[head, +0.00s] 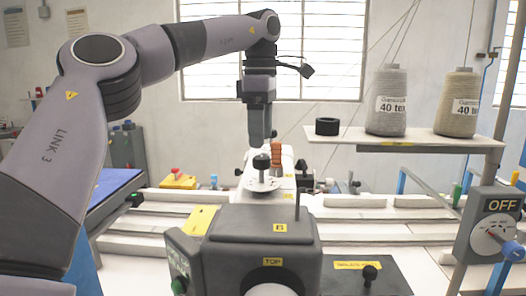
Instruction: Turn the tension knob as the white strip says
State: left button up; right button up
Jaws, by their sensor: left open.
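A black knob (262,161) stands over a round white dial plate (262,184) on the machine in the middle of the head view; it may be the tension knob. My left gripper (260,142) points down from above, with its fingers just above or behind this knob. It is open; I cannot tell whether it touches the knob. An orange-brown ribbed post (277,156) stands right beside it. I cannot make out a white strip with readable writing. My right gripper is not in view.
A dark machine housing (256,253) labelled B and TOP is in front. A panel marked OFF (490,226) is at right. A black-knobbed plate (372,280) lies front right.

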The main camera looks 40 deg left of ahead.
aim_at(261, 157)
pick_arm(q)
jog(key=shift+f, duration=2.4)
jog(key=c, duration=1.1)
